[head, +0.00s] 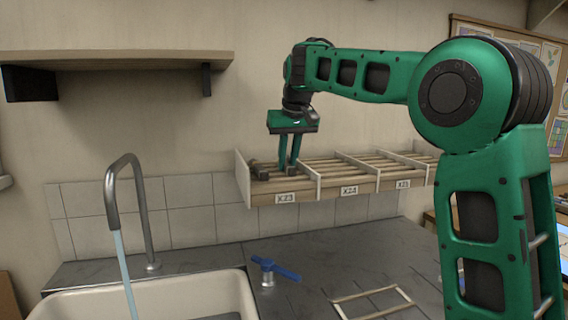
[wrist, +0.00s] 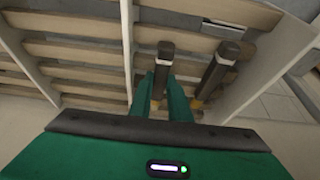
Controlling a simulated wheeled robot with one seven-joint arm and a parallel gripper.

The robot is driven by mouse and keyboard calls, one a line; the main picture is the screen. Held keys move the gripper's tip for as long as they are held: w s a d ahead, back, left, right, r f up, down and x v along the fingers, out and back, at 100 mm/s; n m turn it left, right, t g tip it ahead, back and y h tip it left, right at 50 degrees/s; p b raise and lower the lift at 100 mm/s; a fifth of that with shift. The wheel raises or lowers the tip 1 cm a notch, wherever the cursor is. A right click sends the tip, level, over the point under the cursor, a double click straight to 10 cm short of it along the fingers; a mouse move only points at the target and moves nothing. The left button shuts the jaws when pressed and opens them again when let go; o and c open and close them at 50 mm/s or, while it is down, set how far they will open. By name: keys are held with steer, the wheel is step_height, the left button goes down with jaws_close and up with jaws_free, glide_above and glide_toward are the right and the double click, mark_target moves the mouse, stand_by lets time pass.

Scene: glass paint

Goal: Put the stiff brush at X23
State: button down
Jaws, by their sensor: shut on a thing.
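My gripper (head: 289,166) is down inside the leftmost compartment of the slatted shelf, the one labelled X23 (head: 286,198). Its fingers are shut on a dark, long-handled tool, which I take to be the stiff brush (wrist: 164,56); in the wrist view the handle shows between the fingertips (wrist: 163,97). Its lower end is hidden by the fingers. The brush lies low at the slats, between the end wall and the first divider; I cannot tell whether it touches the slats.
A second similar dark-handled tool (wrist: 222,66) lies beside it in X23, nearer the end wall (head: 242,177). The X24 compartment (head: 349,190) looks empty.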

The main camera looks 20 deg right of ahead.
steer(key=shift+f, duration=0.1)
steer(key=c, duration=1.7)
jaws_free()
steer(key=shift+o, duration=0.2)
steer(key=shift+a+f, duration=0.1)
steer(key=shift+a+r, duration=0.1)
steer(key=shift+r, duration=0.1)
steer(key=v, duration=1.2)
steer(key=shift+d, duration=0.25)
